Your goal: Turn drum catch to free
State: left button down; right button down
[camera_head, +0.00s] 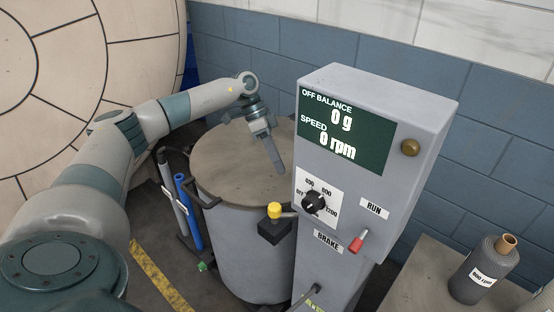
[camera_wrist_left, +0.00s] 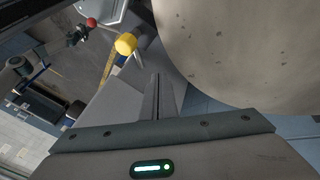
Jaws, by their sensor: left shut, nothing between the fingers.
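The drum (camera_head: 245,255) is a grey cylinder with a flat tan lid, standing left of the control cabinet (camera_head: 350,150). A yellow knob (camera_head: 274,211) on a short lever sits over a black block at the drum's right side, probably the drum catch. The knob also shows in the left wrist view (camera_wrist_left: 125,43), beside the drum's lid (camera_wrist_left: 240,50). My left gripper (camera_head: 277,166) is shut and empty, pointing down over the lid, above and apart from the knob. Its closed fingers also show in the left wrist view (camera_wrist_left: 155,95). My right gripper is out of view.
The cabinet carries a display (camera_head: 345,130) reading 0 g and 0 rpm, a black dial (camera_head: 314,202), and a red-tipped switch (camera_head: 358,241). Blue and grey tubes (camera_head: 188,212) stand left of the drum. A dark bottle (camera_head: 484,270) stands on a table at right.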

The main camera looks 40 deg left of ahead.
aim_at(286, 215)
pick_arm(q)
jog(key=p+x, duration=0.2)
jog(key=x, duration=0.5)
jog(key=shift+d+f, duration=0.1)
jog(key=s+d+p, duration=0.1)
jog(key=s+d+f+p, duration=0.1)
jog(key=shift+s+d+f, duration=0.2)
jog(key=shift+s+d, duration=0.1)
jog(key=shift+s, duration=0.05)
jog(key=shift+s+d+f+m+g+p, duration=0.25)
jog(key=shift+s+d+m+g+p, duration=0.35)
jog(key=shift+m+p, duration=0.4)
